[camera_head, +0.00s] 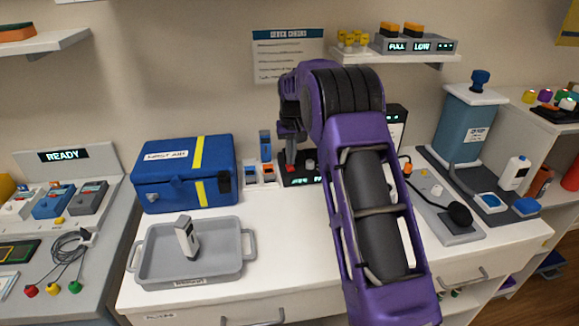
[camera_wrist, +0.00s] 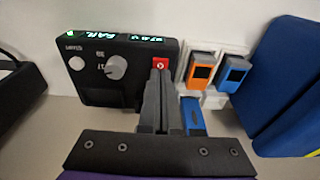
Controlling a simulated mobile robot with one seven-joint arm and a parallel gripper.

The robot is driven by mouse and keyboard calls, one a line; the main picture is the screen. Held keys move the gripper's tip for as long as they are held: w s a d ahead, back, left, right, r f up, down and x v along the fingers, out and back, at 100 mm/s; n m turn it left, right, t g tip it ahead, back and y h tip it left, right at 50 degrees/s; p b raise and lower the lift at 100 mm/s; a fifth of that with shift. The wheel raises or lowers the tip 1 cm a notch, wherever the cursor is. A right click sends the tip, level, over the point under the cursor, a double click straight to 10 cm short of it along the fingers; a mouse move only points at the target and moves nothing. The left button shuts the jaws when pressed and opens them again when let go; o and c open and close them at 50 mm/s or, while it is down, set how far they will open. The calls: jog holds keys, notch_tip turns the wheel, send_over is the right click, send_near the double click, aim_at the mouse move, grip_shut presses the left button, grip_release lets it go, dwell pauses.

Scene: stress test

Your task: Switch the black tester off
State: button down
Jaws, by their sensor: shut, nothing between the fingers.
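The black tester (camera_head: 318,181) stands on the white counter against the back wall, partly hidden by my arm. In the wrist view the black tester (camera_wrist: 98,92) shows upside down, with a lit green display (camera_wrist: 102,35), a grey knob (camera_wrist: 117,67), a smaller grey button (camera_wrist: 76,63) and a red button with a white mark (camera_wrist: 161,63). My gripper (camera_head: 291,160) is shut and empty and points down at the tester. In the wrist view the fingertips of my gripper (camera_wrist: 159,76) are right at the red button; I cannot tell whether they touch it.
Orange (camera_wrist: 201,70) and blue (camera_wrist: 233,72) devices sit in a white holder beside the tester. A blue first aid box (camera_head: 187,180) is left of it. A grey tray (camera_head: 160,268) holding a small device is in front. The counter middle is clear.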

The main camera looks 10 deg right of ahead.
aim_at(291, 168)
jog(key=shift+f+b, duration=0.45)
jog(key=shift+f, duration=0.5)
dwell(0.5)
jog(key=shift+r+p, duration=1.95)
jog(key=shift+r, duration=1.6)
